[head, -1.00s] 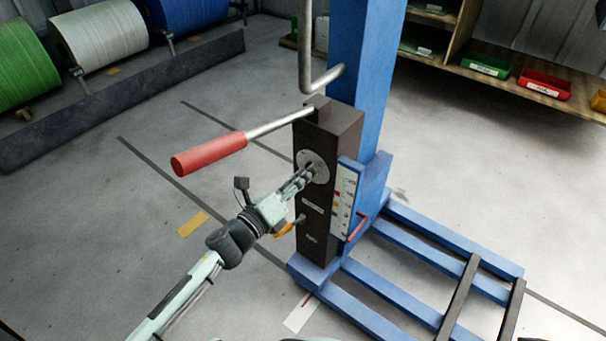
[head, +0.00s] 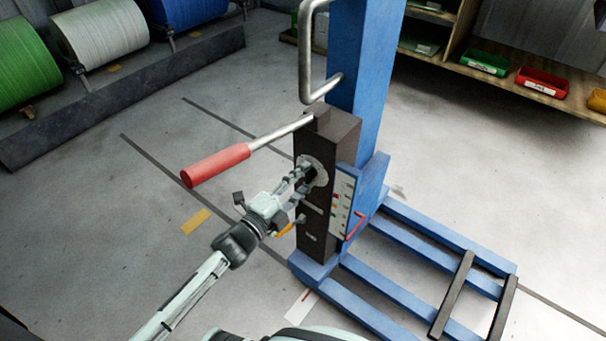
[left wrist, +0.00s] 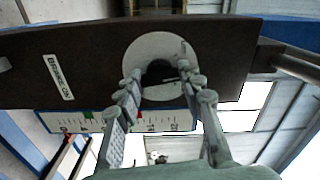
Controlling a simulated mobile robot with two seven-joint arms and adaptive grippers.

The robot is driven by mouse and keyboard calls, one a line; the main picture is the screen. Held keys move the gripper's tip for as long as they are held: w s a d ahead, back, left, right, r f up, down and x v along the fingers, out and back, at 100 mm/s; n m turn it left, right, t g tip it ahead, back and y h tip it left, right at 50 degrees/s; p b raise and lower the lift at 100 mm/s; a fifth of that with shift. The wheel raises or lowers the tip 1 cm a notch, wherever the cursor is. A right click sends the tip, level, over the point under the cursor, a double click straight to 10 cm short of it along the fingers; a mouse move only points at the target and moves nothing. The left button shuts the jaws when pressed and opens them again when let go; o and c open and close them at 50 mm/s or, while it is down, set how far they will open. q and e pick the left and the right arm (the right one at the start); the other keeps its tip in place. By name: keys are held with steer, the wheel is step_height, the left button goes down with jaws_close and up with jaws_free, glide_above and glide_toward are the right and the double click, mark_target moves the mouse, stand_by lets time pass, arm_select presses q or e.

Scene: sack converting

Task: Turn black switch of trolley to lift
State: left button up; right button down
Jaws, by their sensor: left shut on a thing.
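The trolley has a blue mast (head: 357,60) and a dark brown box (head: 340,130) on its front. A round light plate (head: 321,167) is on the box's face, and the black switch (left wrist: 158,73) sits at its middle. My left gripper (head: 308,176) reaches the plate from the left and is shut on the black switch. In the left wrist view its two fingers (left wrist: 160,80) stand on either side of the switch and partly hide it. The switch's exact pointing is hard to tell. My right gripper is not in view.
A red-gripped lever (head: 216,165) sticks out left from the box, above my left arm. A scale plate (head: 342,205) is on the box's side. Blue fork legs (head: 420,230) extend right. Coloured reels (head: 100,30) stand back left; shelf bins (head: 543,82) back right.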

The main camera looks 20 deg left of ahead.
arm_select(q)
steer(key=n+p, duration=0.2)
steer(key=n, duration=0.3)
steer(key=shift+n, duration=0.3)
steer(key=shift+n+p, duration=0.45)
steer(key=shift+n, duration=0.35)
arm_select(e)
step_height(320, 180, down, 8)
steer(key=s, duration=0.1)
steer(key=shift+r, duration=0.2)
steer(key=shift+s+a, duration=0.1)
arm_select(q)
steer(key=o, duration=1.2)
steer(key=shift+c, duration=0.2)
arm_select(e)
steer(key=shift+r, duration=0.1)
arm_select(q)
steer(key=v, duration=1.2)
